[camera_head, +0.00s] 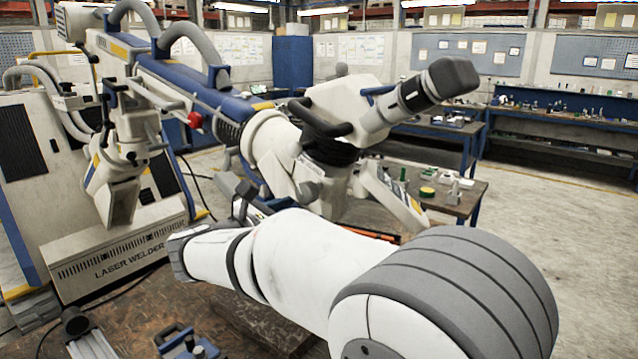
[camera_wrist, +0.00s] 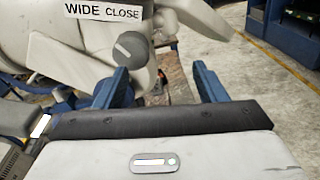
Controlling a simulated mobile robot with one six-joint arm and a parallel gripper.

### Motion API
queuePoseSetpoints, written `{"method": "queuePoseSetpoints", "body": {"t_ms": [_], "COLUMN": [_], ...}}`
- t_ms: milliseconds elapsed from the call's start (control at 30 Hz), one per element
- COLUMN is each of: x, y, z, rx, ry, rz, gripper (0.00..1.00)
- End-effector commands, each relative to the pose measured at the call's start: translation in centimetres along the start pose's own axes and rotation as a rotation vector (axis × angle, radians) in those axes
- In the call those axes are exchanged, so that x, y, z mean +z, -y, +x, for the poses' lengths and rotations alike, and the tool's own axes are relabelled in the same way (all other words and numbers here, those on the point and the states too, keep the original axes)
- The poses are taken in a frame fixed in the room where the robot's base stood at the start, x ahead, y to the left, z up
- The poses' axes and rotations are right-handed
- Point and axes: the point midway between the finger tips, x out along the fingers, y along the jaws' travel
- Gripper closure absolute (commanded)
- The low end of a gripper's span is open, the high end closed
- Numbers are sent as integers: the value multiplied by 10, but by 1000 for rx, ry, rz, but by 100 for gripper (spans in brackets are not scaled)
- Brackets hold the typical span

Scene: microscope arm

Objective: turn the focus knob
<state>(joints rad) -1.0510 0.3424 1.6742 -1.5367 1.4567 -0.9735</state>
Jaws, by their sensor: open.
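The grey round focus knob (camera_wrist: 130,46) sits on the pale microscope arm in the wrist view, under a "WIDE CLOSE" label (camera_wrist: 103,11). My gripper (camera_wrist: 160,70) is open, with two blue fingers spread wide and nothing held. The knob appears just above the left fingertip, left of the middle of the gap. I cannot tell how far beyond the fingertips it is. In the head view, the large white and blue microscope arm (camera_head: 290,150) stands behind my white arm. I cannot make out the knob or my fingers there.
A laser welder box (camera_head: 130,245) stands at the left. A small workbench (camera_head: 468,200) with several items is behind the microscope arm, and long blue benches (camera_head: 560,118) line the back right. Open floor (camera_head: 560,215) lies at the right. Blue clamp parts (camera_head: 185,342) lie at the bottom.

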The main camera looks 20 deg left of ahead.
Motion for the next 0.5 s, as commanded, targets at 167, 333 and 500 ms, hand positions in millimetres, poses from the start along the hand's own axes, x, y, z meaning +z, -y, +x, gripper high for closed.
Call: {"method": "queuePoseSetpoints", "body": {"t_ms": [167, 333, 500], "x": [5, 8, 10], "y": [-29, -30, -30], "z": [-21, 4, 35], "rx": [65, 61, 55], "ry": [71, 76, 75], "rz": [-57, -60, -58], "gripper": [35, 35, 35]}}
